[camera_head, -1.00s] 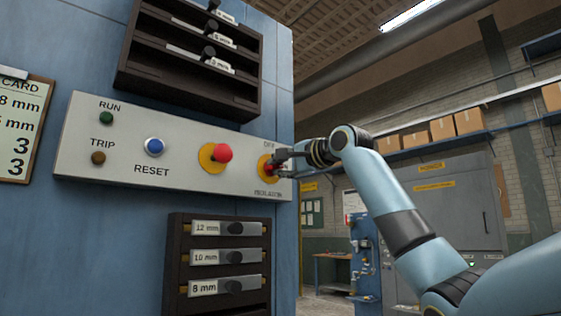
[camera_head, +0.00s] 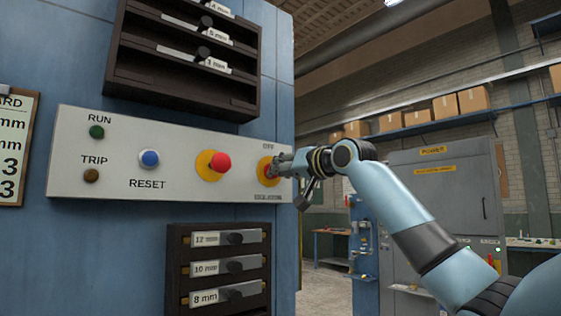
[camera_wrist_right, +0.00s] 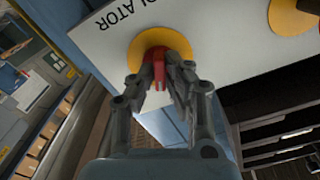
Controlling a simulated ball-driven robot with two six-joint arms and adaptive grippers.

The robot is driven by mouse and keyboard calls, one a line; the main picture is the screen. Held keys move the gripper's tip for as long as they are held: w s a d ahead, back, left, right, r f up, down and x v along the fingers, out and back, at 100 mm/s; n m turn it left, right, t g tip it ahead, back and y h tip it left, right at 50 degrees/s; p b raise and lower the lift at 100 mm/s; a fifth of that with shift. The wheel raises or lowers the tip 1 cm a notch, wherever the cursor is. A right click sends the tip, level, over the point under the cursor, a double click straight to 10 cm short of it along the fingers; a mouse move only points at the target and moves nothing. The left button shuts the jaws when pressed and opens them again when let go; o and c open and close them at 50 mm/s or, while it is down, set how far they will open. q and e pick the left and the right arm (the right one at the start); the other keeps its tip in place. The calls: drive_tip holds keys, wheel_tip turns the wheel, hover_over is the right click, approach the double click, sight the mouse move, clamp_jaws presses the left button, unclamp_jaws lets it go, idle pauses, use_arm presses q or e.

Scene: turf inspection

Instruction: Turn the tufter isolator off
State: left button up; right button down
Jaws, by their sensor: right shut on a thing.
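The isolator is a red handle on a yellow disc (camera_head: 264,170) at the right end of the pale control panel (camera_head: 115,165), with OFF lettered above it and ISOLATOR below. My right gripper (camera_head: 275,168) reaches it from the right and is shut on the red handle. In the right wrist view the red handle (camera_wrist_right: 158,72) sits between the two fingers of my right gripper (camera_wrist_right: 168,85), in front of the yellow disc (camera_wrist_right: 135,52). The fingers hide part of the handle, and I cannot tell its exact angle. My left gripper is not in view.
A red mushroom button (camera_head: 221,163) on a yellow disc sits just left of the isolator. The blue RESET button (camera_head: 149,159) and the RUN (camera_head: 97,132) and TRIP (camera_head: 91,176) lamps are farther left. Dark racks (camera_head: 190,60) stand above and below the panel.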

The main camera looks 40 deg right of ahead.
drive_tip(key=n+p, duration=0.2)
drive_tip(key=n, duration=0.2)
drive_tip(key=shift+n+p, duration=0.3)
drive_tip(key=shift+p, duration=0.05)
drive_tip(key=shift+f, duration=0.1)
idle(0.3)
drive_tip(key=c, duration=1.4)
unclamp_jaws()
drive_tip(key=shift+o, duration=0.2)
drive_tip(key=s, duration=0.7)
drive_tip(key=shift+s+d, duration=0.25)
drive_tip(key=shift+d, duration=0.05)
